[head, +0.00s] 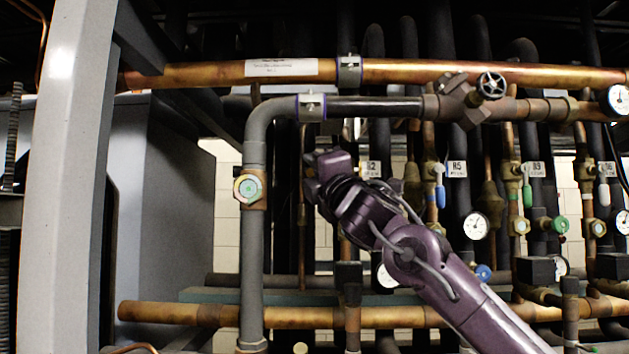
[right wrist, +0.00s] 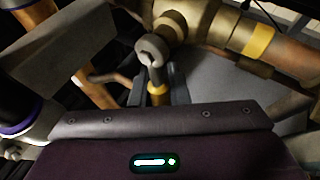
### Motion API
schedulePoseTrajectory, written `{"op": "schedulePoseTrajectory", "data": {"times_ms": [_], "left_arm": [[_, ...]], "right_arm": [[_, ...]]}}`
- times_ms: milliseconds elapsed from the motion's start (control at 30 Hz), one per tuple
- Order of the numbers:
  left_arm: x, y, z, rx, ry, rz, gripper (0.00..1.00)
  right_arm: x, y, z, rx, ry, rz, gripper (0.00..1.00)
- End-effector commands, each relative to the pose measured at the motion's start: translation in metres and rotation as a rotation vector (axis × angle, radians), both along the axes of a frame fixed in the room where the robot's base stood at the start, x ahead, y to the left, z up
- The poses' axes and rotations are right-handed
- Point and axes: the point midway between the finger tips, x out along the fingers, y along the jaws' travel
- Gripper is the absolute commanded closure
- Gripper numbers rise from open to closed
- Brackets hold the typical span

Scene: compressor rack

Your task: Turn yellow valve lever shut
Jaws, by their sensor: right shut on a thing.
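The yellow valve lever (right wrist: 158,92) shows in the right wrist view, with a grey metal neck running up to a brass valve body (right wrist: 190,22). My right gripper (right wrist: 158,98) is shut on the lever, with a dark finger on each side of its yellow part. In the head view my right gripper (head: 313,176) is up at the pipes, left of the R2 tag (head: 369,169). There the gripper and wrist hide the yellow lever. My left gripper is not in view.
A copper pipe (head: 420,72) runs across above the gripper, and a grey pipe (head: 254,230) stands to its left. Valves with a blue lever (head: 440,196), a green lever (head: 527,196) and gauges (head: 476,226) crowd the right. A lower copper pipe (head: 200,313) crosses below.

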Motion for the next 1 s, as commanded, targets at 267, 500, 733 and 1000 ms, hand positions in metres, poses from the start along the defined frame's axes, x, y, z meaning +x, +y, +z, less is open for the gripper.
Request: {"op": "schedulePoseTrajectory", "data": {"times_ms": [267,500,733,1000], "left_arm": [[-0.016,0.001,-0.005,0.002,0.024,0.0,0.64],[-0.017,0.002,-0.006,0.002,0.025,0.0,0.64],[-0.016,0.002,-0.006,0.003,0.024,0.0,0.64],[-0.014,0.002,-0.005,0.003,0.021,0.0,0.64]], "right_arm": [[0.0,-0.001,0.005,0.091,0.001,0.0,1.0],[0.0,-0.001,0.007,0.109,0.0,-0.001,1.0],[0.0,-0.001,0.007,0.109,-0.001,0.0,1.0],[0.0,-0.001,0.007,0.108,-0.001,0.0,0.63]]}}
